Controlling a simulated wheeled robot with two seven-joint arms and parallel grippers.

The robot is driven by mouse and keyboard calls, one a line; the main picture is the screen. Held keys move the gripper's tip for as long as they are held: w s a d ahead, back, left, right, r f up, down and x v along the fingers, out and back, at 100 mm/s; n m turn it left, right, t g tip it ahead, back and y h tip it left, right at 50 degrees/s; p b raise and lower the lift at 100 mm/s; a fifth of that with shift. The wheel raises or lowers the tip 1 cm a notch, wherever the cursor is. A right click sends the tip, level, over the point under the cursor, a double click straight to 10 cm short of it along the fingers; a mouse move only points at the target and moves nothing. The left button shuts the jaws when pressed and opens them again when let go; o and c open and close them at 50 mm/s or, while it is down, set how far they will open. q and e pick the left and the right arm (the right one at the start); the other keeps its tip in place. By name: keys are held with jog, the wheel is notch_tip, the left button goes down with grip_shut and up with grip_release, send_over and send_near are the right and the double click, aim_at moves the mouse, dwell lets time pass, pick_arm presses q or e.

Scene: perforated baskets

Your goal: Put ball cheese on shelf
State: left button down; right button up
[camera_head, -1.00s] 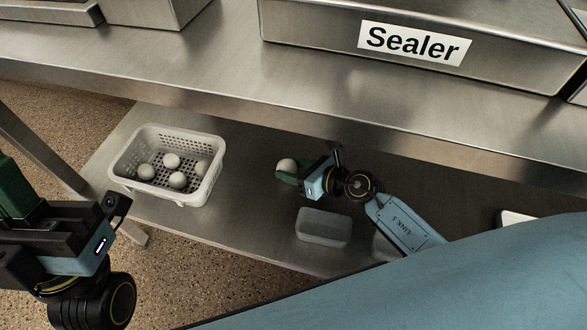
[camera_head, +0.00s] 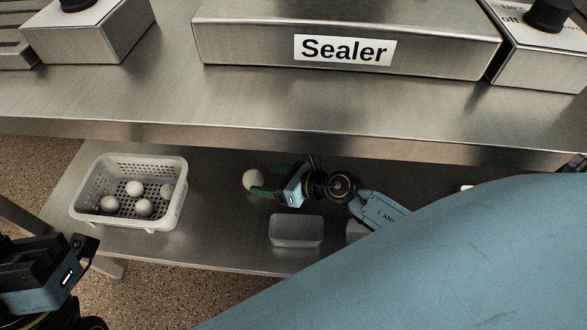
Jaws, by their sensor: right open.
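A white ball cheese (camera_head: 252,180) rests on the steel lower shelf (camera_head: 215,205), right of the basket. My right gripper (camera_head: 271,180) is open just right of this ball. Its green fingers are spread, and the near fingertip is close to the ball; I cannot tell whether they touch. Several more white balls (camera_head: 135,189) lie in a white perforated basket (camera_head: 160,218) on the left of the same shelf.
A clear plastic container (camera_head: 296,231) stands on the shelf just below my right gripper. The steel upper table (camera_head: 180,110), with a box labelled Sealer (camera_head: 430,48), overhangs the lower shelf. Bare shelf lies between basket and loose ball.

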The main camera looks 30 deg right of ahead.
jog(key=p+v, duration=0.1)
jog(key=v, duration=0.6)
pick_arm(q)
jog(key=shift+w+d+f+g+y+p, duration=0.1)
jog(key=shift+w+d+g+y, duration=0.05)
jog(key=shift+w+g, duration=0.35)
jog(key=shift+w+d+f+g+y+p, duration=0.1)
jog(key=shift+w+f+g+y+p, duration=0.1)
jog(key=shift+w+g, duration=0.35)
jog(key=shift+w+d+f+g+y+p, duration=0.1)
jog(key=shift+w+d+g+y, duration=0.05)
jog(key=shift+w+g, duration=0.35)
pick_arm(e)
jog(key=shift+v, duration=0.85)
